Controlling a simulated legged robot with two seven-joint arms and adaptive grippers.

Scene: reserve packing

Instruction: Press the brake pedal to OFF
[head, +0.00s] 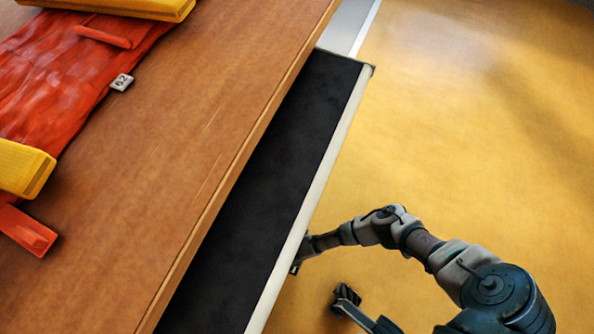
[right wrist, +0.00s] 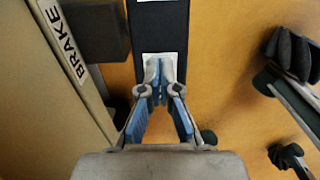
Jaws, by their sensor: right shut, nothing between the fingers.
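The word BRAKE stands in black on a white label (right wrist: 62,42) on a beige panel at the left of the right wrist view. A dark block (right wrist: 98,32) juts out beside the label. A dark upright bar (right wrist: 160,32) with a white patch lies just beyond the fingers; I cannot tell which part is the pedal, or its setting. My right gripper (right wrist: 160,82) is shut and empty, its tips over the white patch; contact is unclear. In the head view my right gripper (head: 297,262) is at the pale edge, partly hidden. My left gripper is not in view.
The yellow floor (head: 480,130) at the right is clear.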

